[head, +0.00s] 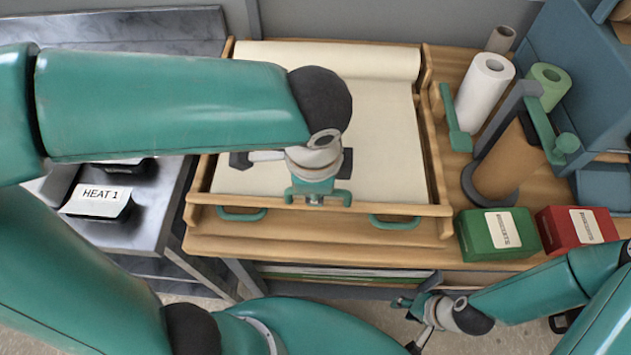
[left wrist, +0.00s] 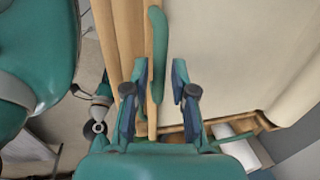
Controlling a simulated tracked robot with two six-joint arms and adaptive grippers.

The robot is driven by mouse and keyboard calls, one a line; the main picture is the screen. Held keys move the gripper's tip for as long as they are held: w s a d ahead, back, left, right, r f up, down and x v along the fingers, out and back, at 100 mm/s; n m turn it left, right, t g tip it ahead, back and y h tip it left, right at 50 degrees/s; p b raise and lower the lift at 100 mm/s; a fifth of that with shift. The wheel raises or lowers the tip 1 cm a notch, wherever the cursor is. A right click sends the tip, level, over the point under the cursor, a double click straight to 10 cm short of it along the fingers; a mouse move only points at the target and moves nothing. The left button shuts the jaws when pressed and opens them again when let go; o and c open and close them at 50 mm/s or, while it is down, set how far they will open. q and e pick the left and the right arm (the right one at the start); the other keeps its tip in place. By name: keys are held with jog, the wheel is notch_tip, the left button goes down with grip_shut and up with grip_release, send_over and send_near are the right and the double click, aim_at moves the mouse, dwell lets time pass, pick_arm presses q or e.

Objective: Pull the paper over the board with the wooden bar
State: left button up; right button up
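Cream paper (head: 385,140) runs from a roll (head: 330,58) at the back and lies over the board (head: 440,190). The wooden bar (head: 330,207) lies across the front edge, with a green handle on the left (head: 240,214) and another on the right (head: 395,223). My left gripper (head: 318,190) is over the bar's middle, between the handles. In the left wrist view its fingers (left wrist: 157,105) are apart, with the bar between them from this angle; contact cannot be told. My right gripper (head: 415,318) is low in front of the station, open and empty.
Green (head: 497,233) and red (head: 577,228) boxes sit at the front right. A metal counter (head: 150,205) with a "HEAT 1" label is on the left. My left arm hides part of the paper.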

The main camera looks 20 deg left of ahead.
pick_arm(q)
jog(key=shift+o, duration=0.4)
notch_tip(320, 180, up, 12)
jog(key=s, duration=0.2)
jog(key=shift+d+f, duration=0.15)
jog(key=shift+d, duration=0.25)
jog(key=shift+s, duration=0.1)
